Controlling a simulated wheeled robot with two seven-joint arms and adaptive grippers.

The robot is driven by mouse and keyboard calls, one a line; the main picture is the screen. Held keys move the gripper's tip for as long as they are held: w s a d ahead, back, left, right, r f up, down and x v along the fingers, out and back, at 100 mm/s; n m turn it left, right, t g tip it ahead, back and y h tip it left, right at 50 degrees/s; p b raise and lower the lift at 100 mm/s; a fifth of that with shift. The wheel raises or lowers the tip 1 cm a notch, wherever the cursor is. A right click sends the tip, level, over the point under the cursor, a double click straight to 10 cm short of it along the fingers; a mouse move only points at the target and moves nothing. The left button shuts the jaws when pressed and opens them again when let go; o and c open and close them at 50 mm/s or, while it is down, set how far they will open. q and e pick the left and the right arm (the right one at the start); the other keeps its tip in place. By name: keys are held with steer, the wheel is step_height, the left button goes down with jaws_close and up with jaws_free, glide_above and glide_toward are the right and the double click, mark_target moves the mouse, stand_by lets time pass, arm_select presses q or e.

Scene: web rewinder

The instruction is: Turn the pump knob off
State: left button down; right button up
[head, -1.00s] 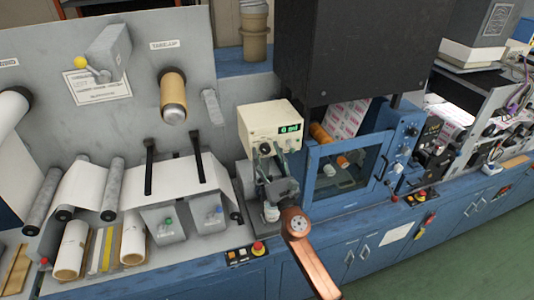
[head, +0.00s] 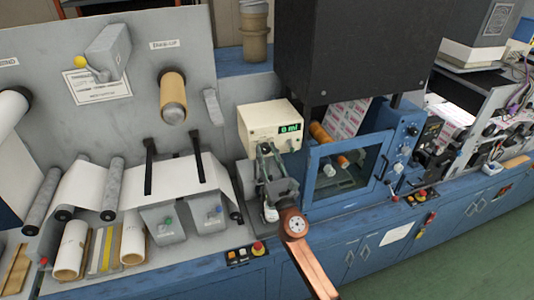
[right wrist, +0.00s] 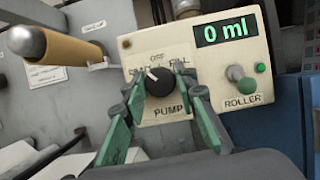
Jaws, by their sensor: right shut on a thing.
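The pump box (head: 270,126) is a cream box with a green display reading 0 ml, in the middle of the head view. In the right wrist view the black pump knob (right wrist: 158,82) sits on its front panel above the word PUMP, its white mark pointing to the upper left. The label above the knob reads OFF, with other words partly hidden. My right gripper (right wrist: 158,92) is at the box front, its green-lined fingers on either side of the knob and closed on it. In the head view the right gripper (head: 264,152) partly covers the panel. My left gripper is out of view.
A blue-framed window (head: 350,170) stands right of the box in the head view.

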steer(key=m+h, duration=0.1)
steer(key=m, duration=0.2)
steer(key=m+h, duration=0.2)
steer(key=shift+a+m+t+b, duration=0.15)
steer(key=shift+m+t+b, duration=0.15)
steer(key=shift+m, duration=0.1)
steer(key=shift+m+h, duration=0.65)
steer(key=shift+m, duration=0.7)
steer(key=shift+m+h, duration=0.65)
steer(key=shift+m, duration=0.7)
steer(key=o, duration=1.2)
steer(key=shift+c, duration=0.2)
steer(key=shift+s, duration=0.2)
steer(key=v, duration=1.1)
steer(key=shift+s, duration=0.4)
